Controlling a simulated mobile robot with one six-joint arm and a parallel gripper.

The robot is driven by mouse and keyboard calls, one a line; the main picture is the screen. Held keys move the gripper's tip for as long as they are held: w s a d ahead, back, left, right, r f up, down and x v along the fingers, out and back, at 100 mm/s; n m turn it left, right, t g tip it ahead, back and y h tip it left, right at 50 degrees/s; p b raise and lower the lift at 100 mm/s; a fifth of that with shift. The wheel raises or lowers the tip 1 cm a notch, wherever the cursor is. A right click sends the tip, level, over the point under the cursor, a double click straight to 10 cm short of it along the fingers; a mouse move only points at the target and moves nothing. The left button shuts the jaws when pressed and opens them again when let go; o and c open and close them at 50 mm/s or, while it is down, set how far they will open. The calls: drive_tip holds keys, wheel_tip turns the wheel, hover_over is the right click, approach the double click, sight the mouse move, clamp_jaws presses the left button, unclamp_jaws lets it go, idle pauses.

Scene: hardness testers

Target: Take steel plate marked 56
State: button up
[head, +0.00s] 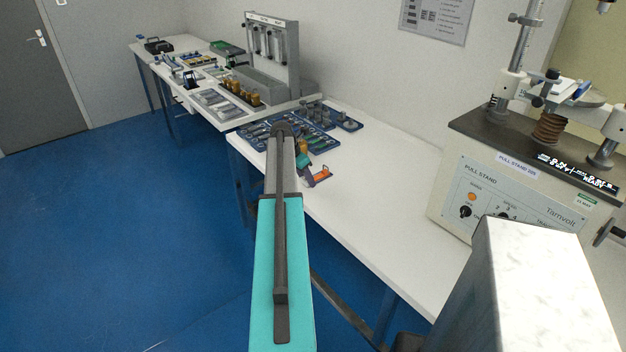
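No plate with a readable 56 shows in the head view. Flat grey pieces lie in a pale tray (218,105) on the far bench, too small to read. My teal and grey arm reaches up the middle of the picture over the near bench. What seems to be my gripper (318,177), a small dark and orange part, shows just right of the arm, over or near the white bench top. The arm partly hides it, and its fingers are too small to tell open from shut. I see nothing clearly held.
A blue tray (263,131) with many metal parts lies at the near bench's far end. A grey test rig (272,55) stands behind it. A pull stand (490,190) stands at right. The white bench top (385,185) between is bare. Blue floor (130,230) is open at left.

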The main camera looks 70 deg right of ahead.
drive_tip(key=c, duration=0.7)
drive_tip(key=shift+r, duration=0.15)
drive_tip(key=shift+r+b, duration=0.5)
drive_tip(key=shift+r, duration=0.7)
drive_tip(key=w+a+r+b, duration=0.1)
drive_tip(key=a+r+b, duration=0.1)
drive_tip(key=a, duration=1.4)
drive_tip(key=shift+w+r+b, duration=0.15)
drive_tip(key=shift+w+b, duration=0.25)
drive_tip(key=shift+w, duration=0.1)
